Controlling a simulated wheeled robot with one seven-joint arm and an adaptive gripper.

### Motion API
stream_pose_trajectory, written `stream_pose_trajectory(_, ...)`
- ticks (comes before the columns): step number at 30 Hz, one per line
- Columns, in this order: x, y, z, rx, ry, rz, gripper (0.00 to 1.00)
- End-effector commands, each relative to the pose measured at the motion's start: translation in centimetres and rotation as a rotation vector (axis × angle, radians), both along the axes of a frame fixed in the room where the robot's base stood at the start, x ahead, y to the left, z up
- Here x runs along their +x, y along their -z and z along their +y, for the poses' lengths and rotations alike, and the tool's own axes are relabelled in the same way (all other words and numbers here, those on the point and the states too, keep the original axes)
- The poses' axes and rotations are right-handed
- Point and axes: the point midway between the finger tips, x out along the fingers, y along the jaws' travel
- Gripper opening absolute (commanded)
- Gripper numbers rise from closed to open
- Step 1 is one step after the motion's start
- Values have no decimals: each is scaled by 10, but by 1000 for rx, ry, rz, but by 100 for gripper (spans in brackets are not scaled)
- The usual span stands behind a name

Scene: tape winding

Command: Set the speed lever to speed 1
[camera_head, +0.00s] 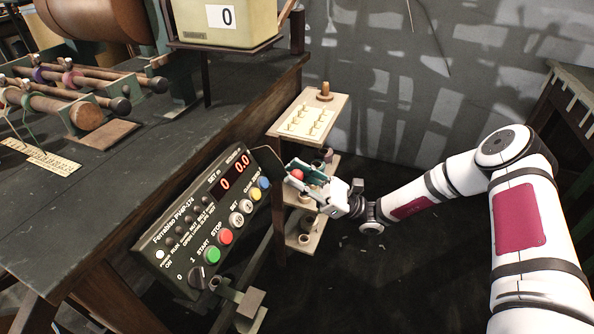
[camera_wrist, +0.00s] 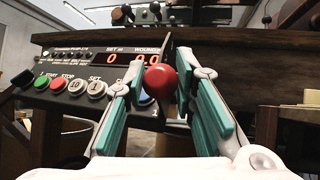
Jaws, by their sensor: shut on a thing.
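The speed lever shows as a round red knob (camera_head: 297,174) beside the right end of the control panel in the head view. In the wrist view the red knob (camera_wrist: 160,79) stands between the green finger pads. My gripper (camera_head: 306,176) is shut on the lever at this knob. In the wrist view both fingers of my gripper (camera_wrist: 161,100) flank it. The lever's shaft and most of its scale are hidden behind the knob and fingers, so its speed position cannot be read.
The control panel (camera_head: 170,238) carries coloured buttons and red displays. They read 0 and 0.0. A small wooden shelf (camera_head: 340,108) with pegs stands just behind my gripper. The dark workbench (camera_head: 60,215) is at left. Open floor lies below my arm.

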Motion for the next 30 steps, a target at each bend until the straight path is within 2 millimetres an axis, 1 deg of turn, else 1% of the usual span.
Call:
stream_pose_trajectory(1,-1,4,0,-6,-2,2,0)
stream_pose_trajectory(3,-1,5,0,-6,-2,2,0)
stream_pose_trajectory(17,-1,6,0,-8,-3,3,0)
stream_pose_trajectory(18,-1,6,1,-8,-3,3,33)
stream_pose_trajectory(20,-1,6,0,-7,-2,3,46)
stream_pose_trajectory(30,0,5,-1,-3,-1,1,46)
